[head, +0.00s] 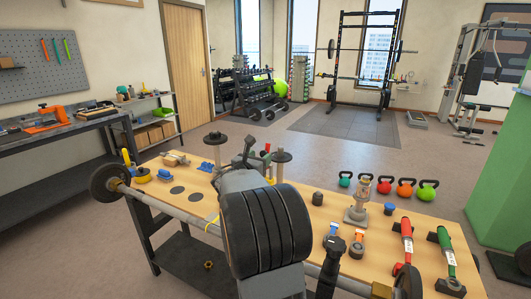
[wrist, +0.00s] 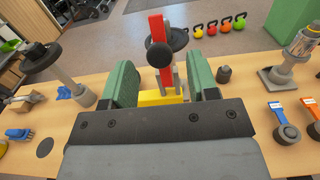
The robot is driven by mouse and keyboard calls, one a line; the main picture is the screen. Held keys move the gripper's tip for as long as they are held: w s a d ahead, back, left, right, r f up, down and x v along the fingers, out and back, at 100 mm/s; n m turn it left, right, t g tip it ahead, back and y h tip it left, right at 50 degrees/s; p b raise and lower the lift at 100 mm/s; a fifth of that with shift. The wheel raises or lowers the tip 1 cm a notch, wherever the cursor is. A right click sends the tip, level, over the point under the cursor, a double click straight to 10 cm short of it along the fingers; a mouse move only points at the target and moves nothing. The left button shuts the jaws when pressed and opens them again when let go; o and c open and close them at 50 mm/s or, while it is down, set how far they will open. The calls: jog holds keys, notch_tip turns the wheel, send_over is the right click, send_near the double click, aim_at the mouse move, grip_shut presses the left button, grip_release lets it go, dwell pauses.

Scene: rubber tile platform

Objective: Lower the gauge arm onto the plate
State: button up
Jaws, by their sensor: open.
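The gauge arm appears to be the red bar (wrist: 156,26) with a round black knob (wrist: 159,55), standing upright over a yellow base (wrist: 152,98) in the wrist view. My gripper (wrist: 161,82) is open, with one green-padded finger on each side of the red bar. The bar stands between the fingers, and neither finger visibly presses on it. A dark round plate (wrist: 181,39) shows just behind the bar on a grey post. I cannot tell whether this is the task's plate; the yellow base's near side is hidden by my gripper. In the head view, my arm hides most of the gauge.
On the wooden table (head: 330,207), another disc-topped post (head: 237,160) stands left. A barbell (head: 175,212) lies along the near edge. A grey stand (head: 357,203), blue-handled tool (head: 334,230), red tool (head: 406,240) and green tool (head: 446,250) are right. Kettlebells (head: 405,188) are on the floor beyond.

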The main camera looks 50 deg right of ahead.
aim_at(263, 155)
jog(key=shift+x, duration=2.65)
jog(key=shift+c, duration=0.3)
grip_shut()
